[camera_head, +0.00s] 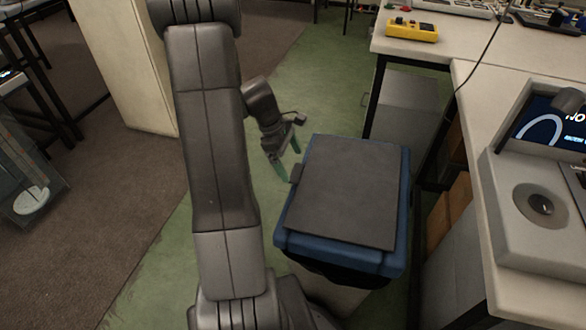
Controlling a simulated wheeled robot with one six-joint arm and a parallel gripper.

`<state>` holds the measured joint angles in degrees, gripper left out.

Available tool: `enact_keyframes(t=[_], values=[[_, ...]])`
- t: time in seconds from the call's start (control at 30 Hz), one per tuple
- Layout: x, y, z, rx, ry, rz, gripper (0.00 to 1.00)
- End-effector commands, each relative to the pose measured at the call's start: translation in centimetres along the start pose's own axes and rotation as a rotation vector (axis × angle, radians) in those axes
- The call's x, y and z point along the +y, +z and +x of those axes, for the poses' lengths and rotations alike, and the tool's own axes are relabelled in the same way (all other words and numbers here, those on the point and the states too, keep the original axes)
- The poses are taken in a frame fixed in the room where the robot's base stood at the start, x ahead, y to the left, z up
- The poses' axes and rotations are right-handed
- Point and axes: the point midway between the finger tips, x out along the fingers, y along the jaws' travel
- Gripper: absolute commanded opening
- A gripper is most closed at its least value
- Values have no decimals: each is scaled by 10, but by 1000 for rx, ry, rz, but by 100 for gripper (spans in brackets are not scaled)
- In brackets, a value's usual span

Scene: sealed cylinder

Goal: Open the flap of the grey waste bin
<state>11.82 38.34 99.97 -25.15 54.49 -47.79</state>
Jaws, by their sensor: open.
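The waste bin (305,251) stands on the floor in the middle, with a blue rim and a pale lower body. A dark liner edge shows under the rim. Its flat dark grey flap (345,195) lies level over the top and looks closed. A small dark tab (296,173) sticks out from the flap's left edge. My gripper (284,172) has greenish fingers, spread apart and empty, pointing down just left of this tab. I cannot tell whether a finger touches the tab. My arm covers the floor to the left of the bin.
A white workbench (475,190) with a device and screen stands close to the bin's right. Another bench (400,48) behind carries a yellow device (411,29). A grey cabinet (405,105) is under it. Green floor (290,60) is free behind my gripper.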

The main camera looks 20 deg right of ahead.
Motion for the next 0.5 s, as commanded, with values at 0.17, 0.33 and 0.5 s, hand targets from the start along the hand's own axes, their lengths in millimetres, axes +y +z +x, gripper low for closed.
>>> enact_keyframes(t=[0.17, 0.33, 0.5], values=[[0, 0, 22, 0, -1, 1, 95], [0, 0, 27, 1, 0, 1, 95], [0, 0, 27, 1, 1, 1, 95]])
